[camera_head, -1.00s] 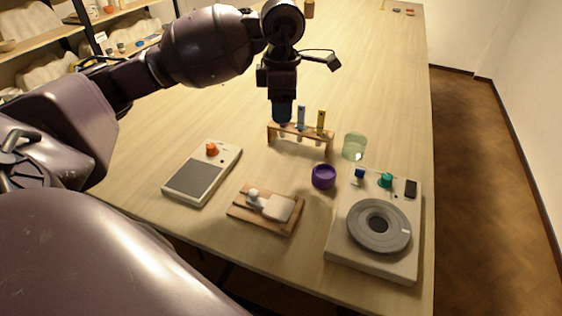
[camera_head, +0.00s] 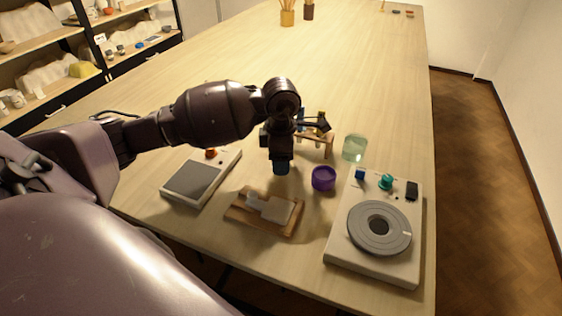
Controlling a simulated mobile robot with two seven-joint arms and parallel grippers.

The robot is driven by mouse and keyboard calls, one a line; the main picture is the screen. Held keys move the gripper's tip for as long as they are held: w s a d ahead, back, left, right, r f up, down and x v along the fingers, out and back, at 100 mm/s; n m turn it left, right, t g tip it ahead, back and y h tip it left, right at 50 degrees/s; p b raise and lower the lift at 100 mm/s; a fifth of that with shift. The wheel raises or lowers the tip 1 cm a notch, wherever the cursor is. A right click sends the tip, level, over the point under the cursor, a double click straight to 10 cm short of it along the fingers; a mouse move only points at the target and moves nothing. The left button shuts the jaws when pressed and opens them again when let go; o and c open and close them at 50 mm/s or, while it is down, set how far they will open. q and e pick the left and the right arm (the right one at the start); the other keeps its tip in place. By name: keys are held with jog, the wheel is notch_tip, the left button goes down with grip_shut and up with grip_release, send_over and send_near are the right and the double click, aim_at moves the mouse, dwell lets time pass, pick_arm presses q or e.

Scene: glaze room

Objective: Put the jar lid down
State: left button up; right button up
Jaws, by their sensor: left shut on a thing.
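My left gripper (camera_head: 281,166) points down over the table, in the middle of the view, between the grey-topped device and the purple pot. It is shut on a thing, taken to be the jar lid. The fingers hide most of what they hold, and only a dark blue part shows at the tips. I cannot tell how far above the table it is. A purple round pot (camera_head: 323,179) stands just right of the gripper. A pale green glass jar (camera_head: 354,148) stands behind it to the right. My right gripper is not in view.
A wooden board (camera_head: 262,225) with pale pieces lies in front of the gripper. The grey-topped device (camera_head: 195,178) is to the left. A white turntable unit (camera_head: 350,262) is to the right. A wooden tube rack (camera_head: 328,147) stands behind, partly hidden.

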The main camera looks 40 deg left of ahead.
pick_arm(q)
jog(key=shift+f, duration=0.6)
jog(key=o, duration=0.5)
jog(key=shift+f, duration=0.15)
jog(key=shift+c, duration=0.2)
jog(key=o, duration=0.4)
jog(key=shift+o, duration=0.2)
